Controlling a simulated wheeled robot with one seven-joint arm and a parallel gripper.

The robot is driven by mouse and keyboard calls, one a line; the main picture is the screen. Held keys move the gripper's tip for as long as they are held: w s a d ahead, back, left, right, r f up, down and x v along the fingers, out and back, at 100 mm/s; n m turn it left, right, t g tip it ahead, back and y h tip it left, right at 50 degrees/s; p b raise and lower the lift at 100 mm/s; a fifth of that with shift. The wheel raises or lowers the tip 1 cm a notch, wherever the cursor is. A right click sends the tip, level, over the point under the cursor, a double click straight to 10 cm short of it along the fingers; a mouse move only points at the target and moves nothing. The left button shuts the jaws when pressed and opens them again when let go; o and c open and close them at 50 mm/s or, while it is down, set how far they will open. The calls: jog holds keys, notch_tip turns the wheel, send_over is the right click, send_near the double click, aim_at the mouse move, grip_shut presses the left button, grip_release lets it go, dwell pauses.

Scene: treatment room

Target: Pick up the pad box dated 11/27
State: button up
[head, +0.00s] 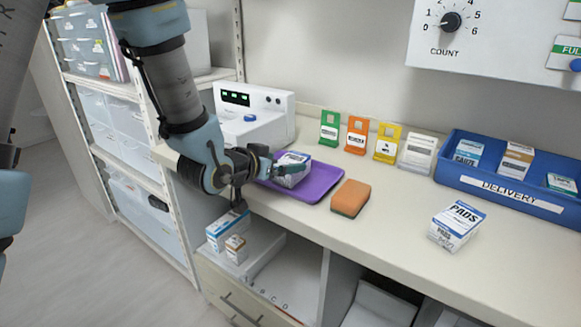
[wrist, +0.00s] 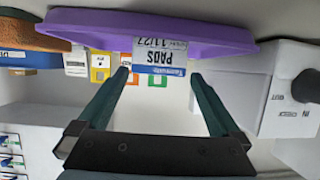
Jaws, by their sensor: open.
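The pad box dated 11/27 (wrist: 160,55) shows its PADS label and date in the wrist view, which is upside down. In the head view, a white and blue box (head: 293,178) stands on the purple tray (head: 322,181), partly hidden by my gripper. My gripper (head: 281,169) is open. In the wrist view its two teal fingertips (wrist: 158,74) lie on either side of the box's near edge, with gaps visible on both sides. Another PADS box (head: 456,225) stands on the counter at the right; its date is too small to read.
An orange sponge (head: 350,198) lies right of the tray. A white device (head: 254,115) stands behind it. Colored cards (head: 357,135) line the wall. A blue DELIVERY bin (head: 515,190) holds several boxes. Small boxes (head: 228,228) sit on a lower shelf.

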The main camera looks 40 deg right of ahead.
aim_at(286, 163)
jog(key=shift+p+x, duration=0.9)
jog(key=shift+x, duration=1.65)
jog(key=shift+s+f, duration=0.15)
jog(key=shift+s, duration=0.05)
jog(key=c, duration=1.4)
